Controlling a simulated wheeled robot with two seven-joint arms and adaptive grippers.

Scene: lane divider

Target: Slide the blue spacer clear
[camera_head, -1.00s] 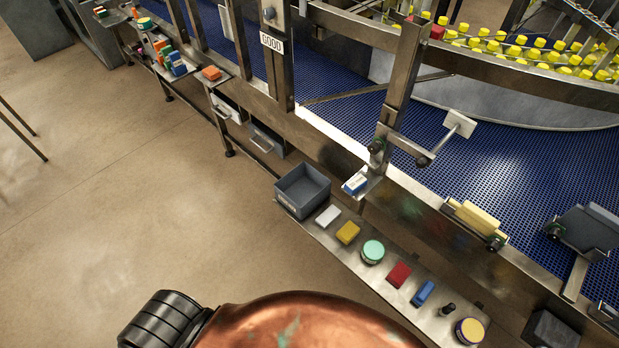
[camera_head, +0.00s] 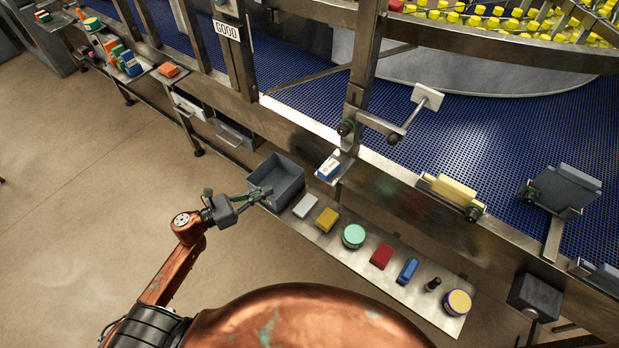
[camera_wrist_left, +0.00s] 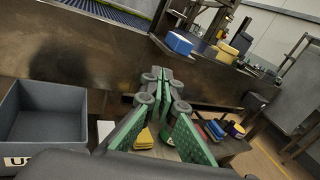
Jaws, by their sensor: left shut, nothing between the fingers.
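I cannot tell which is the spacer. My left gripper (camera_head: 263,191) is shut and empty by the grey bin, apart from both blue pieces. My right gripper is out of view.
The grey bin (camera_head: 276,181) stands at the shelf's left end. A white block (camera_head: 305,206), a yellow block (camera_head: 327,219), a green-lidded tub (camera_head: 353,236), a red block (camera_head: 381,256) and a yellow-lidded tub (camera_head: 457,303) line the shelf. A post (camera_head: 366,70) rises behind the bracket.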

